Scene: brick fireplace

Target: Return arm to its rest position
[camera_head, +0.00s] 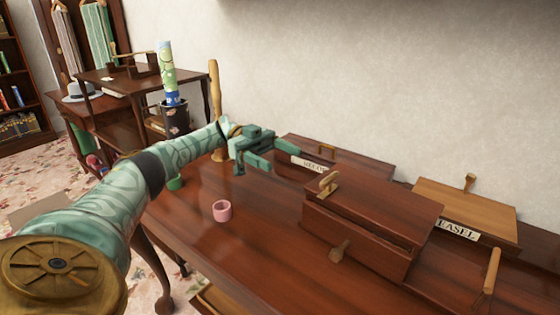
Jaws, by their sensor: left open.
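My left arm (150,178) comes in from the lower left and reaches over the dark wooden table (205,250). My left gripper (290,158) is at its far end, open and with nothing visible between its fingers. It is near the back of the table, beside a flat wooden box with a label (309,164). The gripper hides part of that box. My right gripper is not in view.
A large wooden box (365,232) and a lighter labelled box (470,207) fill the table's right side. A wooden post (215,90) rises behind my arm. The front left tabletop is clear.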

